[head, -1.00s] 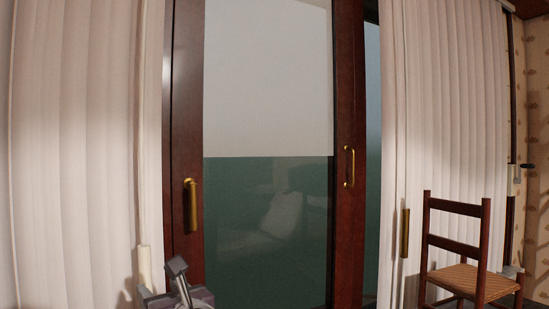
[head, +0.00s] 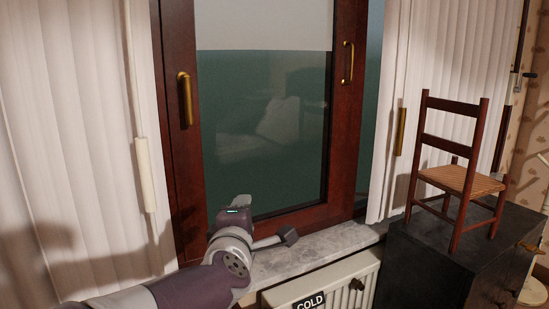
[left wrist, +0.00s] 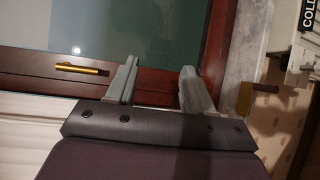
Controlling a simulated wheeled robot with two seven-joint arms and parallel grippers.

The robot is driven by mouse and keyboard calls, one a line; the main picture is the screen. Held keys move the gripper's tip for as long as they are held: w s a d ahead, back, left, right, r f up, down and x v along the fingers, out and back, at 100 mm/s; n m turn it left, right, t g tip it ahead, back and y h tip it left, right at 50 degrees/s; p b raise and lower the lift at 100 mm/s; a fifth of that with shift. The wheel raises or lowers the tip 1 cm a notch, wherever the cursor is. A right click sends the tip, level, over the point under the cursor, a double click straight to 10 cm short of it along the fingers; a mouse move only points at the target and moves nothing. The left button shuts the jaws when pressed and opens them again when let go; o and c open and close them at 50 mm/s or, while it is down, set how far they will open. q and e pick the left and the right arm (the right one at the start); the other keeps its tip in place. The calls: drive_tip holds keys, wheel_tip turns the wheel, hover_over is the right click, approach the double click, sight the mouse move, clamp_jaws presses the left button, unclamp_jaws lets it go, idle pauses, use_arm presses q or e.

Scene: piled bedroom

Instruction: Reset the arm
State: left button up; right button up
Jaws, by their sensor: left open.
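My left arm comes in from the lower left of the head view. Its gripper (head: 284,238) is in front of the window, above the grey marble sill (head: 330,243). In the left wrist view the two grey fingers of the left gripper (left wrist: 158,76) stand apart with nothing between them. The dark red window frame (head: 343,130) and its brass handle (head: 186,99) lie beyond it; the handle also shows in the left wrist view (left wrist: 82,69). My right gripper is in neither view.
White curtains (head: 65,110) hang on both sides of the window. A white radiator (head: 335,280) with a "COLD" sign (head: 310,302) is below the sill. A wooden chair (head: 455,179) stands on a black cabinet (head: 440,260) at the right.

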use_arm(q)
drive_tip(key=s+a+f+m+g+h, duration=0.1)
drive_tip(key=s+f+m+g, duration=0.4)
drive_tip(key=f+m, duration=0.45)
drive_tip(key=s+a+f+m+g+h, duration=0.1)
drive_tip(key=s+f+m+g, duration=0.4)
drive_tip(key=f, duration=0.7)
drive_tip(key=s+a+f+m+g+y, duration=0.1)
drive_tip(key=s+a+f+m+g, duration=0.15)
drive_tip(key=s+a+f, duration=0.35)
drive_tip(key=s+a+f+m+g+y, duration=0.2)
drive_tip(key=s+a+f+g, duration=0.15)
drive_tip(key=s, duration=0.45)
wheel_tip(320, 180, up, 20)
drive_tip(key=a+p, duration=0.1)
drive_tip(key=p, duration=1.9)
drive_tip(key=shift+r+n+t+p, duration=0.25)
drive_tip(key=shift+n+t+p, duration=0.05)
drive_tip(key=shift+p, duration=0.1)
